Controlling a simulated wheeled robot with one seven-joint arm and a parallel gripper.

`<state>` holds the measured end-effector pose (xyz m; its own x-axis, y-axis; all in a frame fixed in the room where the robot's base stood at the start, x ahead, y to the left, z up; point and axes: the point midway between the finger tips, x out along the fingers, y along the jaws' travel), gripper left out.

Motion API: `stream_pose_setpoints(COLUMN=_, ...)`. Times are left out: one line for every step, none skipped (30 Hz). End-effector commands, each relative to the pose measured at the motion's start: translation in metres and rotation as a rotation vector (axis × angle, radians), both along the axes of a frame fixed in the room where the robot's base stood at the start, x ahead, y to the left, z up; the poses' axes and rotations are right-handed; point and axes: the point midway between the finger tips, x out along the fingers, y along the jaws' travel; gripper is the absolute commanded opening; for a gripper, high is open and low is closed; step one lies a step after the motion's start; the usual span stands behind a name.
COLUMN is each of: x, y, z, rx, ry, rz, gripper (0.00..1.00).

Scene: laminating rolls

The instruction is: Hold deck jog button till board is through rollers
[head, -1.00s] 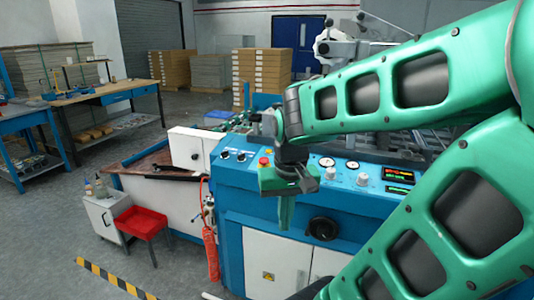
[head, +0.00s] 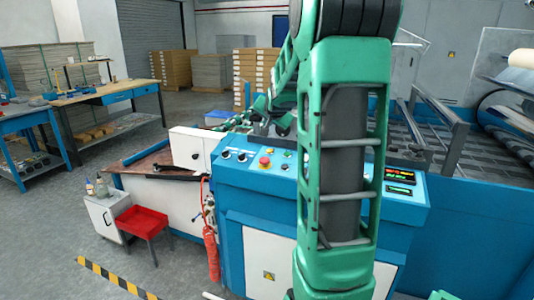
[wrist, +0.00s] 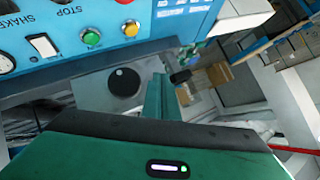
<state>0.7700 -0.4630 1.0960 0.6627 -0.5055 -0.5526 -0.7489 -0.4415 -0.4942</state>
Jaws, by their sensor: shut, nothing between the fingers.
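My gripper (wrist: 157,98) is shut and empty in the wrist view, its fingers apart from the control panel (wrist: 200,22). In that view the panel carries a green button (wrist: 91,38), an orange button (wrist: 131,28), a white rocker switch (wrist: 43,45) and part of a red button above. I cannot read which one is the jog button. In the head view my arm covers the middle of the blue panel (head: 235,172) and hides the gripper's fingers. A red mushroom button (head: 265,162) shows left of the arm. I cannot make out a board passing through rollers.
Rollers and a pale roll (head: 522,58) stand at the far right, behind a clear guard. A metal rail (head: 455,145) rises over the machine deck. A red stool (head: 144,222) and a small white cabinet (head: 103,213) stand at left.

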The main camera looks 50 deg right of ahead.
Motion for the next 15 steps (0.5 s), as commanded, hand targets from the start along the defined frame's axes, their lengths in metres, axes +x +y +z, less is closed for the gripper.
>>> stream_pose_setpoints(x=0.0, y=0.0, z=0.0, rx=0.0, ry=0.0, rz=0.0, gripper=0.0)
stream_pose_setpoints(x=0.0, y=0.0, z=0.0, rx=0.0, ry=0.0, rz=0.0, gripper=0.0)
stream_pose_setpoints(x=0.0, y=0.0, z=0.0, rx=0.0, ry=0.0, rz=0.0, gripper=0.0)
stream_pose_setpoints(x=0.0, y=0.0, z=0.0, rx=-0.001, ry=0.001, rz=0.001, gripper=0.0)
stream_pose_setpoints(x=0.0, y=0.0, z=0.0, rx=-0.001, ry=0.001, rz=0.001, gripper=0.0)
stream_pose_setpoints(x=0.0, y=0.0, z=0.0, rx=-0.001, ry=0.001, rz=0.0, gripper=0.0)
stream_pose_setpoints(x=-0.001, y=0.0, z=0.0, rx=0.0, ry=0.002, rz=0.0, gripper=0.0)
stream_pose_setpoints(x=-0.001, y=0.0, z=-0.001, rx=0.0, ry=0.002, rz=0.0, gripper=0.0)
stream_pose_setpoints(x=-0.001, y=0.0, z=-0.002, rx=0.0, ry=0.002, rz=0.0, gripper=0.0)
stream_pose_setpoints(x=-0.001, y=0.0, z=-0.003, rx=0.0, ry=0.002, rz=0.0, gripper=0.0)
stream_pose_setpoints(x=0.0, y=0.0, z=-0.004, rx=0.0, ry=0.003, rz=0.001, gripper=0.0)
stream_pose_setpoints(x=0.0, y=-0.001, z=-0.007, rx=0.0, ry=0.004, rz=0.0, gripper=0.0)
stream_pose_setpoints(x=0.0, y=-0.001, z=-0.009, rx=0.0, ry=0.004, rz=0.0, gripper=0.0)
stream_pose_setpoints(x=0.0, y=-0.002, z=-0.012, rx=0.0, ry=0.004, rz=0.0, gripper=0.0)
stream_pose_setpoints(x=0.0, y=-0.003, z=-0.016, rx=0.001, ry=0.005, rz=0.001, gripper=0.0)
